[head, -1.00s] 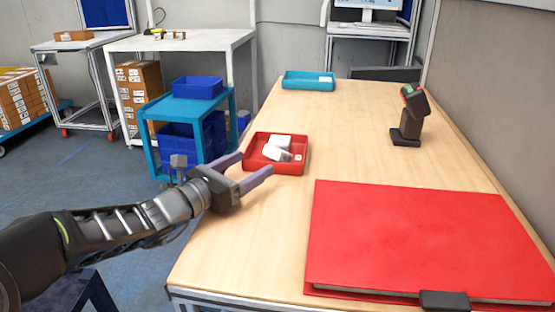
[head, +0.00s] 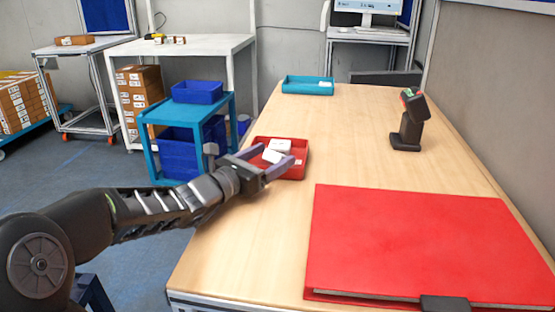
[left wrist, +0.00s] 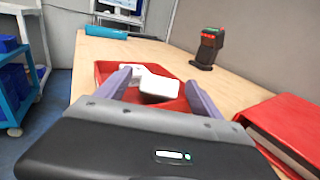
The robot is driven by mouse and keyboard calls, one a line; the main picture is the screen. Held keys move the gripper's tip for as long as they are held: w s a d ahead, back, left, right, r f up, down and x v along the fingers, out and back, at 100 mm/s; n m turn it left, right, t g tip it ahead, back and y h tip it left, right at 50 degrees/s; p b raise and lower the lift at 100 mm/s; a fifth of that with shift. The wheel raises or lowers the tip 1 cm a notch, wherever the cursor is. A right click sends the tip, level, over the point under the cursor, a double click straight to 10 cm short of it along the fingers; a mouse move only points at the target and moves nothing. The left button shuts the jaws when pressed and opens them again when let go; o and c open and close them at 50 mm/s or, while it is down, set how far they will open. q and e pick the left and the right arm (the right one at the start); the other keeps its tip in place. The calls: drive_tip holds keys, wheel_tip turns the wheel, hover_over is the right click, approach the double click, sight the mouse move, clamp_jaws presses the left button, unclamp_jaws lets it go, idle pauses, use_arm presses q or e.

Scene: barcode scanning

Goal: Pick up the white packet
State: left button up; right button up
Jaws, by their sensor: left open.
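White packets lie in the red tray (head: 301,170) on the left side of the table. One white packet (head: 280,145) is at the back and another (head: 270,156) leans in front of it. In the left wrist view, a larger white packet (left wrist: 160,89) lies between the fingers, with another white piece (left wrist: 131,73) by the left finger. My left gripper (head: 278,155) is open, its fingers reaching over the near side of the tray. It holds nothing. The fingers partly hide the tray.
A large red flat box or binder (head: 410,240) covers the front right of the table. A black scanner on a stand (head: 408,125) is at the back right. A teal tray (head: 305,86) is at the far end. The table's middle (head: 345,135) is clear.

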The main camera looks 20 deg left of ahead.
sight(270, 160)
use_arm(q)
drive_tip(key=shift+c, duration=0.3)
drive_tip(key=shift+r, duration=0.1)
clamp_jaws()
wheel_tip(270, 160, up, 10)
drive_tip(key=p, duration=0.2)
drive_tip(key=shift+p, duration=0.35)
idle(0.8)
idle(0.7)
